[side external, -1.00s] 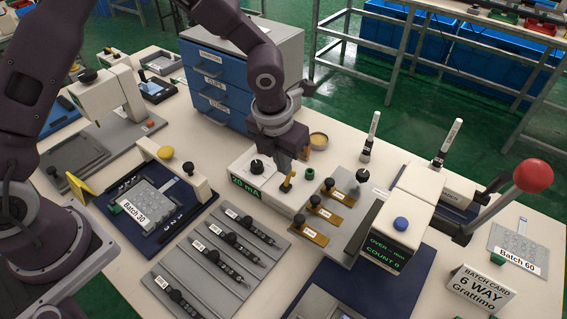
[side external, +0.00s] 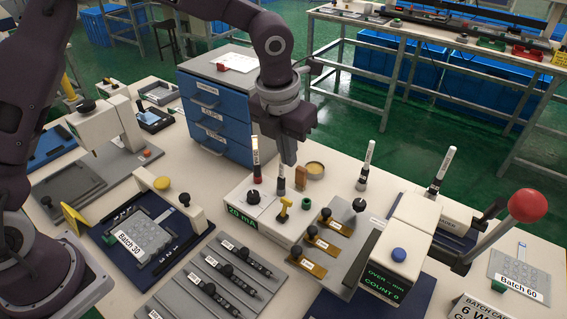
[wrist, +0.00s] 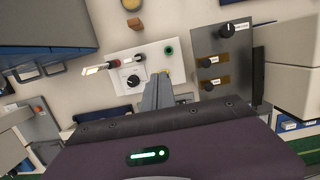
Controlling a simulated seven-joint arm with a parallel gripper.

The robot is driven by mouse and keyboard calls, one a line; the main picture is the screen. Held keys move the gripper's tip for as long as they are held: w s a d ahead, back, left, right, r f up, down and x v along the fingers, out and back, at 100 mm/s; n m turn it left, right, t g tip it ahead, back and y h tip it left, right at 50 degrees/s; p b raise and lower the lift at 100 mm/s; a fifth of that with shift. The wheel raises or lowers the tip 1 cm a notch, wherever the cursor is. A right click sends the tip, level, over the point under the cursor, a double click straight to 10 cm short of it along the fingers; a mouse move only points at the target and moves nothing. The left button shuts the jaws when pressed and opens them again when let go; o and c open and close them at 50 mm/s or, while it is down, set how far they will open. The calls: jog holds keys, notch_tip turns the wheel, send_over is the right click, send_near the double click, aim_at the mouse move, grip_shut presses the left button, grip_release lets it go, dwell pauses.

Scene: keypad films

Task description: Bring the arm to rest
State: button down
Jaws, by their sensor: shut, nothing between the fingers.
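My gripper (side external: 289,157) is shut and empty.
A blue drawer cabinet (side external: 213,118) stands behind left. A plate with black-knobbed brass pieces (side external: 345,235) lies to the right, near a red-ball lever (side external: 527,205). A fixture holds Batch 30 (side external: 140,236) at left.

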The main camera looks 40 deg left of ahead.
jog(key=s+a+r+n+t+y, duration=0.2)
jog(key=s+a+r+n, duration=0.7)
jog(key=s+r+n, duration=0.65)
jog(key=s+a+f+n+t+h, duration=0.1)
jog(key=s+a+f+n+h, duration=0.1)
jog(key=s+n, duration=1)
jog(key=f+n, duration=0.1)
jog(key=n, duration=0.7)
jog(key=shift+s+a, duration=0.35)
jog(key=shift+n, duration=0.25)
